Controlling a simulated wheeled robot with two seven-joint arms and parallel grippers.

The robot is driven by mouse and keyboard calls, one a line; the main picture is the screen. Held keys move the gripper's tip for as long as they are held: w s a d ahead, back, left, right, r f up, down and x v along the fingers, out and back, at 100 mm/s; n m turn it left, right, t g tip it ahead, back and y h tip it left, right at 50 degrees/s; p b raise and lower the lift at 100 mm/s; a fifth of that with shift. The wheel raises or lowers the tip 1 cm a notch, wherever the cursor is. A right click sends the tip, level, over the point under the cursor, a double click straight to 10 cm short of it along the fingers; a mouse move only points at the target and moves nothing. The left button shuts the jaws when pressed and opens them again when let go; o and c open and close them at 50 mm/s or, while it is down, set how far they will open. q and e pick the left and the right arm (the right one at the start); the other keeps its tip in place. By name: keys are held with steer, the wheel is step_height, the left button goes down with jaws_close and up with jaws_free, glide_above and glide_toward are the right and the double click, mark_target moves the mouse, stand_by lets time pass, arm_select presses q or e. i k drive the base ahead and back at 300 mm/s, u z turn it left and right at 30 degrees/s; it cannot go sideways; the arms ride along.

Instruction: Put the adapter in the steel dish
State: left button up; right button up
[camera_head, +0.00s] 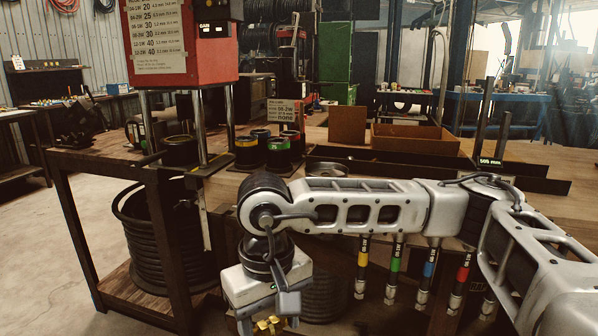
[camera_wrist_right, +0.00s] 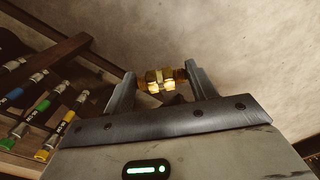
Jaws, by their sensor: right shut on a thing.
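The brass adapter (camera_wrist_right: 160,80) is pinched between the two fingers of my right gripper (camera_wrist_right: 161,87) in the right wrist view. In the head view the brass adapter (camera_head: 267,326) shows at the bottom edge, partly cut off, below my right gripper (camera_head: 268,318). It is in front of the bench and lower than its top. A round steel dish (camera_head: 327,168) sits on the bench top behind my right forearm, which hides part of it. My left gripper is not in view.
The wooden bench (camera_head: 100,155) carries a red crimper (camera_head: 190,50), several banded dies (camera_head: 262,150), a brown tray (camera_head: 415,138) and a dark rail (camera_head: 440,173). Several colour-banded hoses (camera_head: 395,265) hang at the bench front. A black hose coil (camera_head: 160,235) stands on the lower shelf.

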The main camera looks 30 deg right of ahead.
mark_target(326, 175)
steer(key=z, duration=0.5)
steer(key=i, duration=0.75)
steer(key=z, duration=0.65)
